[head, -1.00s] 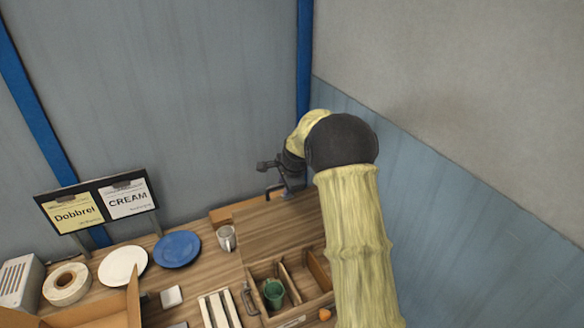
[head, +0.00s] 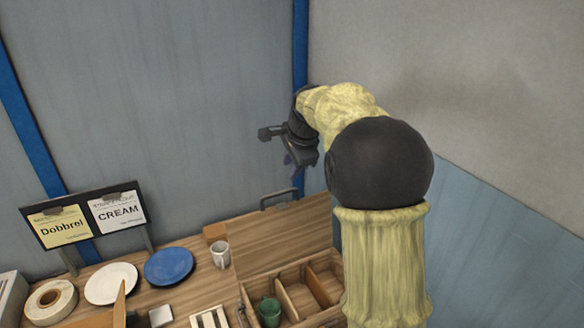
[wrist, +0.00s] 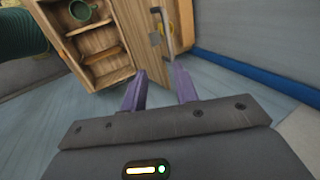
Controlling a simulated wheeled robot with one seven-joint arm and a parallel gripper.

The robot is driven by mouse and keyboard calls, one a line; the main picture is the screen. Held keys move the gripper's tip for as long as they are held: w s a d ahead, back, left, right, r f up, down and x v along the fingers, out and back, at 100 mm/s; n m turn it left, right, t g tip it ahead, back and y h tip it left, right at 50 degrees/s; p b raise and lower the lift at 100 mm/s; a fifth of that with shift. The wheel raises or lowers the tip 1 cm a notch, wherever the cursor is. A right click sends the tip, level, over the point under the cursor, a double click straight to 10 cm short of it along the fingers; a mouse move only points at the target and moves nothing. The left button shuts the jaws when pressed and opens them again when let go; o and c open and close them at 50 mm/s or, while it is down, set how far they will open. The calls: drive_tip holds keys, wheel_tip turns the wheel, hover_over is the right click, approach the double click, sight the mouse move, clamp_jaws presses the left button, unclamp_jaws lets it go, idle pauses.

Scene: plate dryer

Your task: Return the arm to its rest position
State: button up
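My gripper (head: 291,164) is raised above the back of the wooden bench, near the blue post in the head view. In the wrist view its two purple fingers (wrist: 160,88) stand apart with nothing between them, so it is open and empty. My arm, with pale yellow cover and black elbow, rises at the right of the head view and hides part of the bench and wall behind it.
A wooden divided box (head: 298,288) holds a green mug (head: 269,311); its raised lid has a metal handle (wrist: 166,32). A grey mug (head: 220,255), blue plate (head: 168,266) and white plate (head: 111,284) stand left. Walls are close behind and right.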

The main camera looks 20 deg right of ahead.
drive_tip(key=s+a+f+n+g+b, duration=0.1)
drive_tip(key=s+f+n+b, duration=0.1)
drive_tip(key=s+f+n, duration=0.6)
drive_tip(key=s+a+f+n+g+h+b, duration=0.1)
drive_tip(key=s+f+n, duration=0.6)
drive_tip(key=s+f, duration=0.7)
drive_tip(key=s+a+b, duration=0.1)
drive_tip(key=s+b, duration=0.1)
drive_tip(key=s, duration=0.4)
drive_tip(key=shift+f+n+g, duration=0.15)
drive_tip(key=shift+n+g, duration=0.15)
drive_tip(key=shift+n, duration=0.1)
